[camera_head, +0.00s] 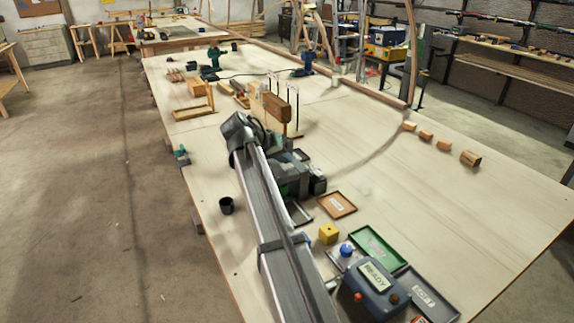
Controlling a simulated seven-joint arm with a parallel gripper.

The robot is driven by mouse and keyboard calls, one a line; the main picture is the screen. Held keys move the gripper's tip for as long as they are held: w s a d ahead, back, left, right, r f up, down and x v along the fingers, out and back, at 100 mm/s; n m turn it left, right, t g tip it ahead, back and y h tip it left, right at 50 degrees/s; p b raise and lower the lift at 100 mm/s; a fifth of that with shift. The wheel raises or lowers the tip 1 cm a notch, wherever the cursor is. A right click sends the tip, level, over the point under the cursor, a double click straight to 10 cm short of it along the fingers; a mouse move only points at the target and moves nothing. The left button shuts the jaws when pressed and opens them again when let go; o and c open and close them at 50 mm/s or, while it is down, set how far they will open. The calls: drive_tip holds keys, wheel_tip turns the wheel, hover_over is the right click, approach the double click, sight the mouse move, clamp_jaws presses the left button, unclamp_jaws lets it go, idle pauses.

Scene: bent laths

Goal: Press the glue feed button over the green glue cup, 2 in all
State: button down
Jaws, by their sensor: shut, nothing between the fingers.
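My arm reaches up from the bottom edge across the bench, and its dark, blocky end with my gripper (317,186) is near the middle of the picture. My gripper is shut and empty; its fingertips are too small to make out. I cannot pick out a green glue cup or the button over it for certain; the arm covers part of that area. A blue-grey control box (372,289) at the lower right has a display reading "READY", with a red-orange knob (358,297) and a brown knob (393,298) on it.
A green tray (375,232), a grey tray (440,305) and a brown tray (337,204) lie near the control box. A yellow block (328,233), blue ball (346,250) and black cup (226,205) stand nearby. Several wooden blocks (425,137) lie at right; the bench between is clear.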

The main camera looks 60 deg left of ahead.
sight(284, 166)
drive_tip(key=shift+f, duration=0.5)
idle(0.4)
drive_tip(key=shift+r, duration=0.1)
idle(0.3)
drive_tip(key=shift+r, duration=1.1)
drive_tip(key=shift+r, duration=0.1)
drive_tip(key=shift+r, duration=2.4)
drive_tip(key=shift+r, duration=0.1)
idle(0.5)
wheel_tip(284, 166, up, 4)
drive_tip(key=shift+f, duration=0.2)
drive_tip(key=shift+f, duration=0.15)
